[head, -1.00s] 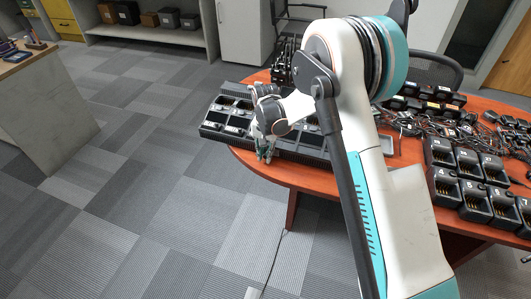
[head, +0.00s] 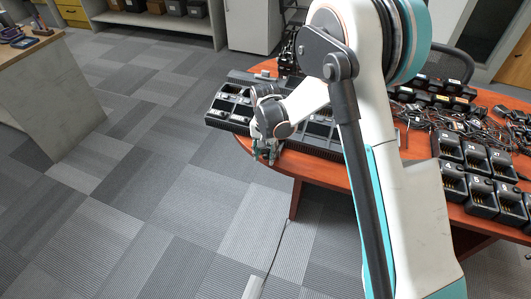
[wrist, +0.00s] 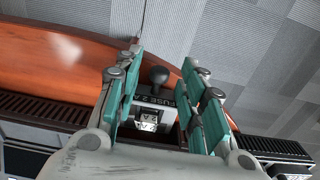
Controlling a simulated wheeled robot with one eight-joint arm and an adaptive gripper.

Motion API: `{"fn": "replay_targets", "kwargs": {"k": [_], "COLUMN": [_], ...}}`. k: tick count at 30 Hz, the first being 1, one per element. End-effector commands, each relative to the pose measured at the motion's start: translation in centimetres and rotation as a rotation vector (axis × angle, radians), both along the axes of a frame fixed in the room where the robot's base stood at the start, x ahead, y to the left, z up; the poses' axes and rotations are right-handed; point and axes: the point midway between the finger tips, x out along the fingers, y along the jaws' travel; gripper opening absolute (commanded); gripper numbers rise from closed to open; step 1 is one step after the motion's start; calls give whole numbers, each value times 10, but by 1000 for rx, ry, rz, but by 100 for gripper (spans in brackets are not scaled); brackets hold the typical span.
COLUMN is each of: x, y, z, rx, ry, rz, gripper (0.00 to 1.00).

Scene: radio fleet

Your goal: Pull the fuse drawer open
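The fuse drawer (wrist: 182,108) shows in the wrist view as a dark front edge with a "FUSE 2 A" label. A black round knob (wrist: 158,75) stands out from it. Behind the label, a dark recess holds a bright metallic piece (wrist: 148,120); it looks like the drawer's inside, so the drawer appears at least partly out. My gripper (wrist: 163,62) has its teal fingers on either side of the knob, with gaps to both sides. In the head view my gripper (head: 265,152) is at the table's front edge, by the black charger unit (head: 230,108); the drawer is hidden there.
The red-brown table (head: 325,172) carries several numbered chargers (head: 465,185) and tangled cables on the right. The charger unit's ribbed dark edge runs across the wrist view. The carpet (head: 170,210) is clear to the left and front. A counter (head: 45,90) stands far left.

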Motion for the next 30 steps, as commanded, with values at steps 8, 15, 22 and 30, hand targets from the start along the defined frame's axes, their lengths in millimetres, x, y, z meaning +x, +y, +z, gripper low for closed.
{"fn": "replay_targets", "kwargs": {"k": [8,15,22,30], "x": [0,0,0,0], "y": [0,0,0,0], "z": [8,51,95,118], "rx": [0,0,0,0], "ry": [0,0,0,0], "rz": [0,0,0,0], "gripper": [37,37,37,37]}}
